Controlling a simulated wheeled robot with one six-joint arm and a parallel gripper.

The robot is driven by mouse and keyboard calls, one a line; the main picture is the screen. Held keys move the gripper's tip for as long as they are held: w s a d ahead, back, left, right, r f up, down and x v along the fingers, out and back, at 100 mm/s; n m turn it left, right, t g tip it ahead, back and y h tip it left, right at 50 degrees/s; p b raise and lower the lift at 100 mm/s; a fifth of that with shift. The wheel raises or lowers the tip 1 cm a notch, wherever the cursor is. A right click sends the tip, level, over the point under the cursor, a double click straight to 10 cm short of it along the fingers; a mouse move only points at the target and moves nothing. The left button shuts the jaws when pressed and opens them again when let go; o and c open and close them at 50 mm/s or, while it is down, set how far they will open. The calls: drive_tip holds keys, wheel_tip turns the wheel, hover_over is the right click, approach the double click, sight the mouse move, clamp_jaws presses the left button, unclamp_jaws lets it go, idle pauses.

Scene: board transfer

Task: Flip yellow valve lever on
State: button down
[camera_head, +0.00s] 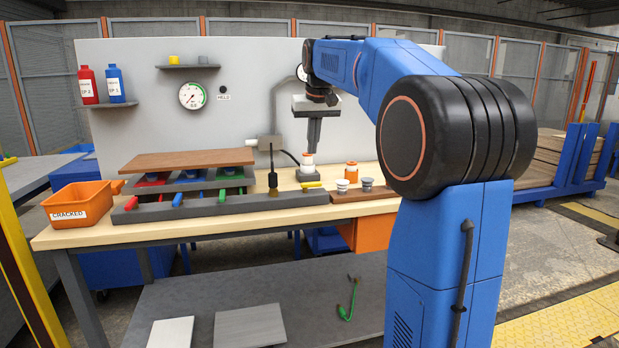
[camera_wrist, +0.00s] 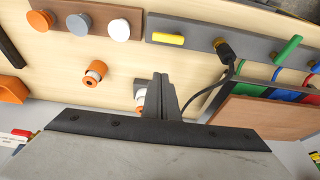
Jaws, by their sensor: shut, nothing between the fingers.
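The yellow lever (camera_head: 311,185) is on the right end of the long grey bar (camera_head: 240,203) at the bench's front. In the wrist view the yellow lever (camera_wrist: 168,39) lies along the bar (camera_wrist: 200,40), while the green lever (camera_wrist: 288,50) lies across it. My gripper (camera_head: 313,148) is shut and empty, pointing down above a white and orange cap (camera_head: 307,160) on a grey block, behind the yellow lever. In the wrist view my gripper (camera_wrist: 161,76) is apart from the lever and partly hides the cap.
A cable with a brass-ended black plug (camera_head: 273,183) stands left of the yellow lever. A brown block (camera_head: 350,196) with small knobs lies to its right. An orange-and-white cap (camera_head: 351,170) stands behind that block. A brown board (camera_head: 188,160) rests on a rack at left.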

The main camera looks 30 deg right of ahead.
sight(311, 185)
drive_tip(key=shift+w, duration=0.1)
idle(0.3)
drive_tip(key=x, duration=1)
drive_tip(key=shift+s+a+r, duration=0.1)
drive_tip(key=shift+s+a, duration=0.05)
drive_tip(key=shift+s, duration=0.45)
drive_tip(key=shift+s+a, duration=0.2)
drive_tip(key=shift+s, duration=0.45)
drive_tip(key=shift+s+a, duration=0.15)
drive_tip(key=shift+s, duration=0.45)
